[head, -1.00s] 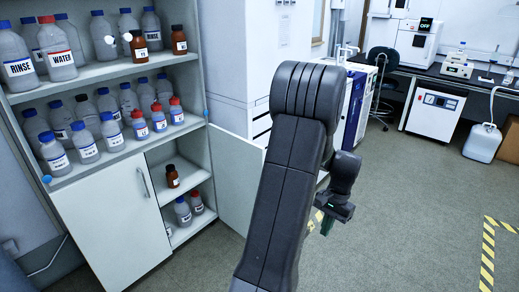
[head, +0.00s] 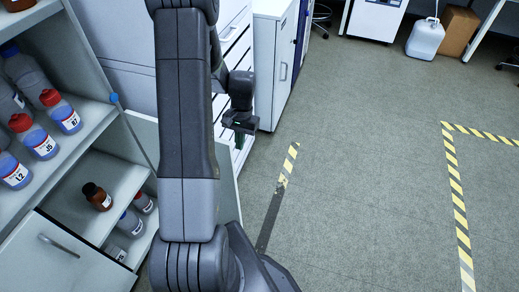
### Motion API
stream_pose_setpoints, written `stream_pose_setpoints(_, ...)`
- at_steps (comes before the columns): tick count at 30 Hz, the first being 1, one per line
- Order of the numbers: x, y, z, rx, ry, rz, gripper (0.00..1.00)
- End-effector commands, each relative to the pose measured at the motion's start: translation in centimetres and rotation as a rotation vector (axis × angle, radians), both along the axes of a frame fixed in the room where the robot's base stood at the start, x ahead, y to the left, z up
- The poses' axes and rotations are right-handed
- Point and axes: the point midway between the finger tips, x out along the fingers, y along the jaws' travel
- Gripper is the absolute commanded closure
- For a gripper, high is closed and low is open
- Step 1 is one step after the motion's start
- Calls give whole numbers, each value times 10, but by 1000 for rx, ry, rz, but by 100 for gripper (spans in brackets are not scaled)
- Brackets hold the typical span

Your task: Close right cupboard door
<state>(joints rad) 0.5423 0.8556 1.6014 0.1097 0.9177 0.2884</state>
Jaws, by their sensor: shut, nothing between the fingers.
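The right cupboard door (head: 143,132) is a pale panel standing open at the right side of the cupboard. My arm crosses in front of it and hides much of it, including any handle.
The left cupboard door (head: 75,265) is shut, with a metal handle (head: 58,246). Bottles fill the shelf above. A white drawer unit (head: 236,60) and a white cabinet (head: 275,75) stand behind. Open floor (head: 360,200) with yellow-black tape (head: 455,185) lies to the right.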

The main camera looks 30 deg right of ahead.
Motion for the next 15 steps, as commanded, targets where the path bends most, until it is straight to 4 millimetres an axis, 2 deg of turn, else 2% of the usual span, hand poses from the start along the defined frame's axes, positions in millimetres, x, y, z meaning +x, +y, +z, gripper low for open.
stream_pose_setpoints(2, -4, 4, -16, 2, 4, 0, 100)
stream_pose_setpoints(3, -8, 10, -11, 0, 1, 1, 100)
stream_pose_setpoints(7, -19, 24, -11, 0, 0, 3, 100)
stream_pose_setpoints(15, -26, 34, -11, -1, -1, 1, 100)
